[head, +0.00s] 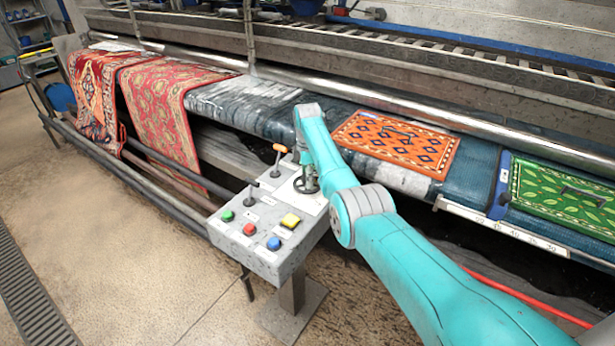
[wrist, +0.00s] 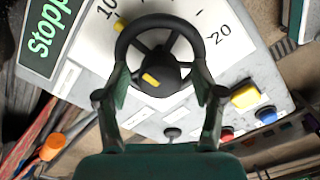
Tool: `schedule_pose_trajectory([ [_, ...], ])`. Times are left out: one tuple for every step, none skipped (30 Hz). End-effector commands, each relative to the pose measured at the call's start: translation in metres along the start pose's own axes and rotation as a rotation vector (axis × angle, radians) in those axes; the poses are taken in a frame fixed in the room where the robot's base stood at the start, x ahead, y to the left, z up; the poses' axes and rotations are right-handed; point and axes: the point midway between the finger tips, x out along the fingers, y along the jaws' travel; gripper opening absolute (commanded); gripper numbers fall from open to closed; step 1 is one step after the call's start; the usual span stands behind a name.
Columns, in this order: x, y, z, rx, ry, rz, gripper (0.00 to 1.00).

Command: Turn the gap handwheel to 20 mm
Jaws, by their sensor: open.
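The gap handwheel (wrist: 193,38) is a black spoked wheel on a white dial plate (wrist: 85,45). The plate carries "10" at upper left and "20" at right, with tick marks between. One yellow mark lies low on the wheel near its hub. Another shows at the wheel's upper left edge, near "10". My gripper (wrist: 160,84) is open, its two fingers on either side of the wheel's lower part. I cannot tell whether they touch the rim. In the head view the handwheel (head: 305,184) sits on the grey control box (head: 262,259), below my arm's end.
Green (head: 227,215), red (head: 249,229), blue (head: 273,243) and yellow (head: 290,220) buttons share the box. An orange-handled lever (head: 279,149) and a black lever (head: 253,184) stand beside the wheel. A green "Stopp…" sign (wrist: 48,35) is partly visible. Rugs lie on the machine behind.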

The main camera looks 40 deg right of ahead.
Motion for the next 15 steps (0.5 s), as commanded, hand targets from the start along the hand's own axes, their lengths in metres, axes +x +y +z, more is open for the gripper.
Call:
schedule_pose_trajectory([
  [0.0001, 0.0, 0.0, 0.0, 0.0, 0.0, 0.68],
  [0.0001, 0.0, 0.0, 0.0, 0.0, 0.0, 0.68],
  [0.0, 0.0, 0.0, 0.0, 0.0, 0.0, 0.68],
  [0.0, 0.0, 0.0, 0.0, 0.0, 0.0, 0.68],
  [0.0, 0.0, 0.0, 0.0, 0.0, 0.0, 0.68],
  [-0.0001, 0.0, 0.0, 0.0, 0.0, 0.0, 0.58],
  [-0.0001, 0.0, 0.0, 0.0, 0.0, 0.0, 0.51],
  [-0.0001, 0.0, 0.0, 0.0, 0.0, 0.0, 0.43],
  [-0.0001, 0.0, 0.0, 0.0, 0.0, 0.0, 0.33],
  [-0.0002, 0.0, 0.0, 0.0, 0.0, 0.0, 0.26],
  [-0.0002, 0.0, 0.0, 0.0, 0.0, 0.0, 0.18],
  [-0.0001, 0.0, 0.0, 0.0, 0.0, 0.0, 0.08],
  [-0.0001, 0.0, 0.0, 0.0, 0.0, 0.0, 0.08],
  [-0.0001, 0.0, 0.0, 0.0, 0.0, 0.0, 0.08],
  [-0.0001, 0.0, 0.0, 0.0, 0.0, 0.0, 0.08],
])
